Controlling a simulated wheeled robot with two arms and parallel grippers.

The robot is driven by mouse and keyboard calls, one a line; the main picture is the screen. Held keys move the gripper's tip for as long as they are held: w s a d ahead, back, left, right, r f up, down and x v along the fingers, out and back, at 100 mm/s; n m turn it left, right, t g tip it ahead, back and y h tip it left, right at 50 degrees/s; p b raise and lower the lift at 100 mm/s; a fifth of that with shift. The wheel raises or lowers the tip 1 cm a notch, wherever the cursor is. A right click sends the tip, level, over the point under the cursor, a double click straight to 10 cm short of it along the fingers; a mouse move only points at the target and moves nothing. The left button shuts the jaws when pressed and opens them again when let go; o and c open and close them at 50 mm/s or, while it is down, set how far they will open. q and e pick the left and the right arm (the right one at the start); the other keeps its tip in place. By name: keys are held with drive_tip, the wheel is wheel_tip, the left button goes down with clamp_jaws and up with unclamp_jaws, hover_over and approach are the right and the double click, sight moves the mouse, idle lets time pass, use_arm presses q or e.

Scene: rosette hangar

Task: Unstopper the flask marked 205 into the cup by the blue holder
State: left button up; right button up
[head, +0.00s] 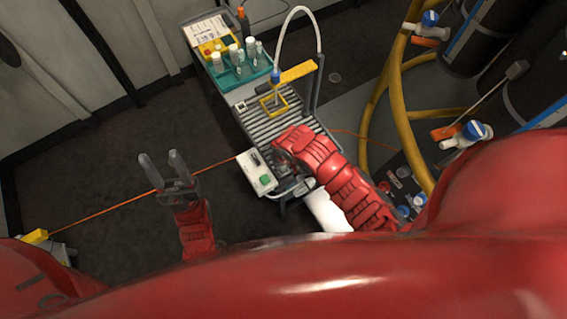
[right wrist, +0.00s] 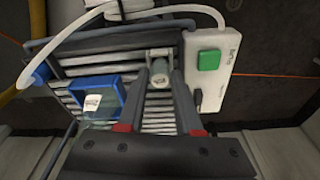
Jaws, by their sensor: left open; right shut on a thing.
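My right gripper (right wrist: 160,92) is shut on a small pale flask-like thing (right wrist: 160,82), held between its fingertips above the slatted cart top. Any number on it is unreadable. A blue square holder (right wrist: 122,97) is left of the fingers in the right wrist view, with a small whitish marked piece (right wrist: 93,102) inside its frame. I cannot tell whether that piece is a cup. In the head view my right gripper (head: 283,150) is over the cart's near part, and the arm hides the blue holder. My left gripper (head: 163,160) is open and empty, left of the cart.
The cart (head: 262,128) carries a teal rack (head: 229,80) with several pale capped flasks (head: 234,52), a yellow box (head: 213,46) and a yellow square frame (head: 284,106). A white power strip with a green switch (right wrist: 208,60) is at the cart's edge. Yellow hoses (head: 395,90) stand right.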

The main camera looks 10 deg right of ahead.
drive_tip(key=shift+f, duration=0.2)
drive_tip(key=o, duration=1.1)
drive_tip(key=shift+c, duration=0.2)
drive_tip(key=shift+o, duration=0.2)
drive_tip(key=o, duration=0.5)
drive_tip(key=shift+c, duration=0.2)
drive_tip(key=shift+r, duration=0.15)
drive_tip(key=shift+r+p, duration=1.75)
drive_tip(key=shift+r, duration=1.15)
drive_tip(key=shift+s+f, duration=0.1)
